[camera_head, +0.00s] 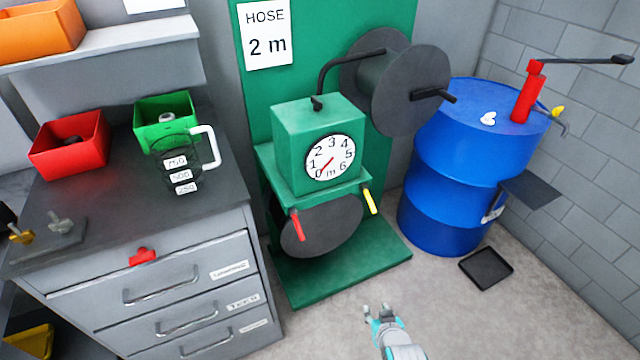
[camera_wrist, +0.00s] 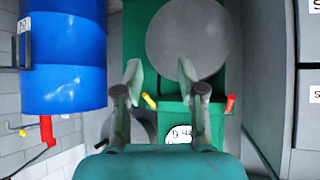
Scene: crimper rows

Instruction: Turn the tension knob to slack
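I cannot tell which part is the tension knob; no label for it is readable. The green hose machine (camera_head: 290,128) has a round dial (camera_head: 330,158), its needle pointing low left near 0. A red handle (camera_head: 297,226) and a yellow handle (camera_head: 370,201) stick out below the dial, beside a dark disc (camera_head: 325,232). In the wrist view the yellow handle (camera_wrist: 149,101) and red handle (camera_wrist: 230,103) appear beyond the fingers. My gripper (camera_head: 377,312) is open and empty, low in front of the machine and apart from it. Its spread fingers also show in the wrist view (camera_wrist: 160,80).
A blue drum (camera_head: 440,170) with a red pump stands right of the machine, a black tray (camera_head: 486,268) on the floor beside it. A grey drawer bench (camera_head: 190,285) stands left, with bins, a jug and a red tap-like piece (camera_head: 142,257). Floor before the machine is clear.

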